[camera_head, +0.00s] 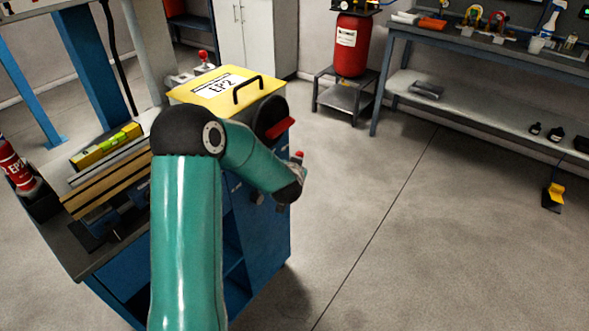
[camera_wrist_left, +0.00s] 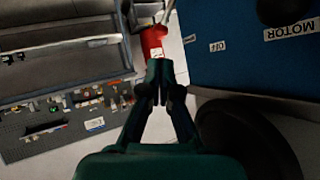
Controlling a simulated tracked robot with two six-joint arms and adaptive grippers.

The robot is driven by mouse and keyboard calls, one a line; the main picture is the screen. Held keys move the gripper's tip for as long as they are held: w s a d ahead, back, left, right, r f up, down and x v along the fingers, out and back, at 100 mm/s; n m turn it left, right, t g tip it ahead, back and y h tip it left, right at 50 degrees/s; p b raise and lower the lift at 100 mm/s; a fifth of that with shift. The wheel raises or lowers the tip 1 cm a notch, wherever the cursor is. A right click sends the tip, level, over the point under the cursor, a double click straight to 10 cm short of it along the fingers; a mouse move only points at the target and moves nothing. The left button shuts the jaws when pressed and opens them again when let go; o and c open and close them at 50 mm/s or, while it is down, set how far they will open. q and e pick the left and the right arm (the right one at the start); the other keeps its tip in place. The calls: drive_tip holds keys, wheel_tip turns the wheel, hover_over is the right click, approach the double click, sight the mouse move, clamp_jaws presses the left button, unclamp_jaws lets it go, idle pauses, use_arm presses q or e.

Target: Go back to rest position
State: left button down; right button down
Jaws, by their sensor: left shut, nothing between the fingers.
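My left arm (camera_head: 188,235) is green with black joints and stands in front of the blue cabinet. It bends at a black elbow, and its forearm reaches right to the cabinet's right edge. The left gripper is mostly hidden behind the wrist in the head view. In the left wrist view my left gripper (camera_wrist_left: 157,85) shows with its dark fingers together and nothing between them. My right gripper is in neither view.
The blue cabinet (camera_head: 277,225) bears a yellow EP2 panel (camera_head: 190,92) and a red handle (camera_head: 280,129). A red tank (camera_head: 350,48) stands on a low grey stand. A workbench (camera_head: 480,45) is at back right.

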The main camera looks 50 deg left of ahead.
use_arm(q)
drive_tip(key=shift+v, duration=0.75)
drive_tip(key=d+f+m+h+p, duration=0.1)
drive_tip(key=d+f+m+h, duration=0.1)
drive_tip(key=d+f, duration=0.35)
drive_tip(key=d+f+m+g+h+p, duration=0.1)
drive_tip(key=d+f+h, duration=0.15)
drive_tip(key=d, duration=0.65)
drive_tip(key=d+f+m+h+p, duration=0.2)
drive_tip(key=d+f, duration=0.3)
drive_tip(key=d, duration=0.2)
drive_tip(key=s+d+f+n+g+h, duration=0.1)
drive_tip(key=s+d+f+g+h, duration=0.2)
drive_tip(key=s+d, duration=0.6)
drive_tip(key=s+d+f+g+h, duration=0.3)
drive_tip(key=s+d+f+g, duration=0.1)
drive_tip(key=s+d, duration=0.5)
drive_tip(key=shift+s+d+n+p, duration=0.2)
drive_tip(key=shift+s+n+p, duration=0.2)
drive_tip(key=shift+s, duration=0.6)
